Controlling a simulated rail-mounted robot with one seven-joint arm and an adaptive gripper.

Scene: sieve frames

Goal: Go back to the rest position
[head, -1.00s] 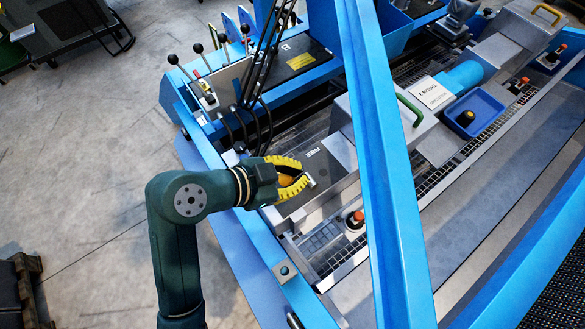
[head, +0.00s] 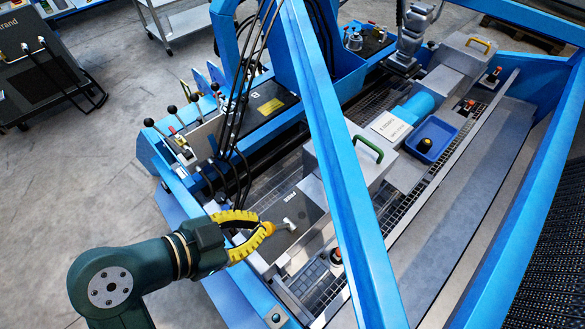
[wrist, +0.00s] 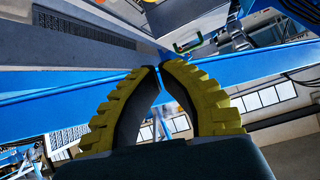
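My gripper (head: 266,224) has two yellow ribbed fingers with dark inner pads. In the head view it is at the lower middle, over the near left end of the blue machine (head: 180,178). In the wrist view the fingertips (wrist: 158,68) come together, with a hollow between the curved fingers and nothing seen held there. My dark green arm reaches in from the lower left.
A blue beam (head: 345,165) crosses just right of my gripper. Black cables (head: 245,90) hang above it, and black-knobbed levers (head: 172,110) stand to the upper left. A green handle (head: 368,148) and a blue tray (head: 432,138) are to the right. Open floor (head: 70,190) lies left.

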